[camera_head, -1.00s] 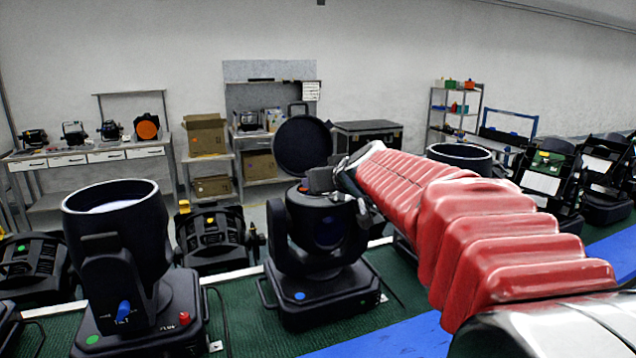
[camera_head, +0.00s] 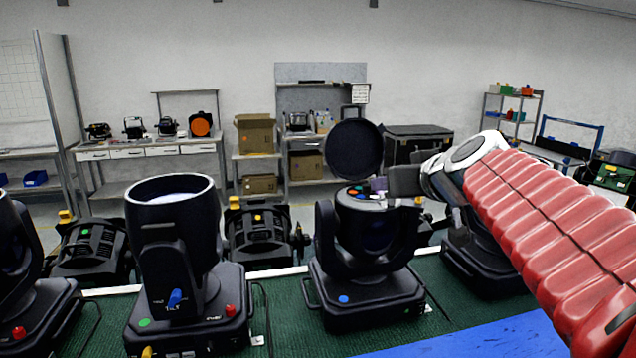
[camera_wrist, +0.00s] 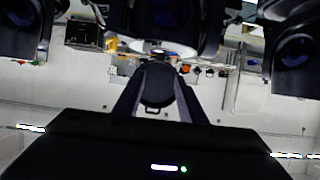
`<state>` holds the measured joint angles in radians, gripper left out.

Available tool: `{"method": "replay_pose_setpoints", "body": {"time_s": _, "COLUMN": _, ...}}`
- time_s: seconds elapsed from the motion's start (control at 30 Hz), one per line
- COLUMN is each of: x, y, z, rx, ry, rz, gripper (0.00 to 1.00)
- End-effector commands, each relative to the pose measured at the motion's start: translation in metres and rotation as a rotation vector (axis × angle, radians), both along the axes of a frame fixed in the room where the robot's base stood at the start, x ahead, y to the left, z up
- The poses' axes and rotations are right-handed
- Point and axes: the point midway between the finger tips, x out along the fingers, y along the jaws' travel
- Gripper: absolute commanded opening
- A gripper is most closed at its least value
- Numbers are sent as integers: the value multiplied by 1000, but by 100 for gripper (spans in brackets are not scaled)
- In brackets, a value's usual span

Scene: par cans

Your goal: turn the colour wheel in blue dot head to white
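The blue dot head (camera_head: 368,287) is a black moving-head fixture with a blue dot on its base, standing on the green mat. Its round black lid (camera_head: 354,148) stands open. In the open top lies the colour wheel (camera_head: 357,191), with small coloured patches, including red and green. Which colour is selected is too small to tell. My gripper (camera_head: 384,187) is at the right side of the open top, close above the wheel; contact cannot be told. In the wrist view, the two dark fingers of my gripper (camera_wrist: 158,98) stand apart, with a dark rounded shape visible between them.
A fixture with a green dot (camera_head: 172,215), a blue knob and a red knob stands to the left. A yellow-dot fixture (camera_head: 258,240) is behind. Another black fixture (camera_head: 485,262) stands to the right, below my arm. A blue strip (camera_head: 480,342) runs along the front.

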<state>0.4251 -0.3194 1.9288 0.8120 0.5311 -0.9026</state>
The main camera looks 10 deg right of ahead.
Motion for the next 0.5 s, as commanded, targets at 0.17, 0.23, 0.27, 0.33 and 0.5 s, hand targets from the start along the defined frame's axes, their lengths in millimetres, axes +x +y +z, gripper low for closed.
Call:
{"method": "replay_pose_setpoints", "body": {"time_s": 0.17, "x": -10, "y": 0, "z": 3, "rx": 0, "ry": 1, "rz": 0, "gripper": 37}}
{"method": "replay_pose_setpoints", "body": {"time_s": 0.23, "x": -10, "y": 0, "z": 3, "rx": 0, "ry": 1, "rz": 0, "gripper": 37}}
{"method": "replay_pose_setpoints", "body": {"time_s": 0.27, "x": -10, "y": 0, "z": 3, "rx": 0, "ry": 1, "rz": 0, "gripper": 37}}
{"method": "replay_pose_setpoints", "body": {"time_s": 0.33, "x": -10, "y": 0, "z": 4, "rx": 0, "ry": 1, "rz": 0, "gripper": 37}}
{"method": "replay_pose_setpoints", "body": {"time_s": 0.5, "x": -10, "y": 0, "z": 4, "rx": 0, "ry": 1, "rz": -1, "gripper": 37}}
